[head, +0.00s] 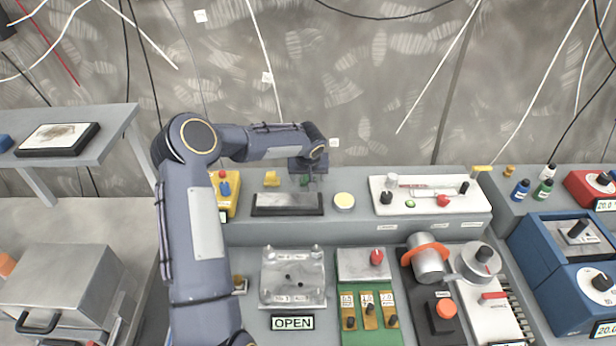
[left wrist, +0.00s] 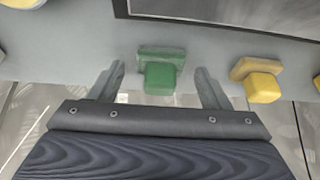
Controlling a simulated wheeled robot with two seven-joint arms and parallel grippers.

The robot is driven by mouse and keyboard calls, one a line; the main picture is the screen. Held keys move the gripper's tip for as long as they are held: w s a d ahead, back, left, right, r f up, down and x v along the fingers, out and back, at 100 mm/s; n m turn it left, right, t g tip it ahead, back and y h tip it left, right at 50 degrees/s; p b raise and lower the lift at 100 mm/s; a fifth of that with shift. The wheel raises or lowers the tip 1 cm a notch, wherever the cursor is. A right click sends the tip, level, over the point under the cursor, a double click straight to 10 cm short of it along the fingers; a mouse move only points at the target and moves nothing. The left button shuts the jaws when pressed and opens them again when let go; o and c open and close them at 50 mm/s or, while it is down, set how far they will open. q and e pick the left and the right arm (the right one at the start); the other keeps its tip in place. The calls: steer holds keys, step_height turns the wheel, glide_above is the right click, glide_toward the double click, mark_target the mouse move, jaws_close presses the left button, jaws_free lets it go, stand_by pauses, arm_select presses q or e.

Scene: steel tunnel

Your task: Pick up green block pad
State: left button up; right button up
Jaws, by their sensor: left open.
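The green block pad (left wrist: 161,70) shows in the left wrist view as a small green block on a flat green base on the grey shelf. In the head view the green block pad (head: 304,181) is a small green patch, mostly hidden under my left gripper. My left gripper (head: 307,178) is above the back shelf. In the left wrist view its two fingers (left wrist: 163,90) are open, one on each side of the green block, with gaps on both sides. My right gripper is not in view.
A yellow block (left wrist: 260,82) sits beside the green one; it also shows in the head view (head: 271,179). A dark-framed plate (head: 287,204) lies in front, and a round cream pad (head: 344,201) is to the right. A white panel with knobs (head: 430,206) stands further right.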

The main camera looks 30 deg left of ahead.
arm_select(q)
steer(key=c, duration=1.1)
steer(key=shift+o, duration=0.2)
steer(key=shift+r, duration=0.2)
steer(key=shift+r, duration=0.25)
step_height(320, 180, up, 2)
steer(key=shift+r+p, duration=0.2)
steer(key=shift+p, duration=0.5)
steer(key=s+d+r+b, duration=0.1)
steer(key=s+d+r, duration=0.1)
steer(key=s+r, duration=0.3)
steer(key=s+d+r+b, duration=0.1)
steer(key=s+d+r, duration=0.2)
steer(key=s, duration=0.5)
steer(key=shift+d+r+b, duration=0.25)
steer(key=shift+r+b, duration=0.15)
steer(key=shift+r, duration=0.5)
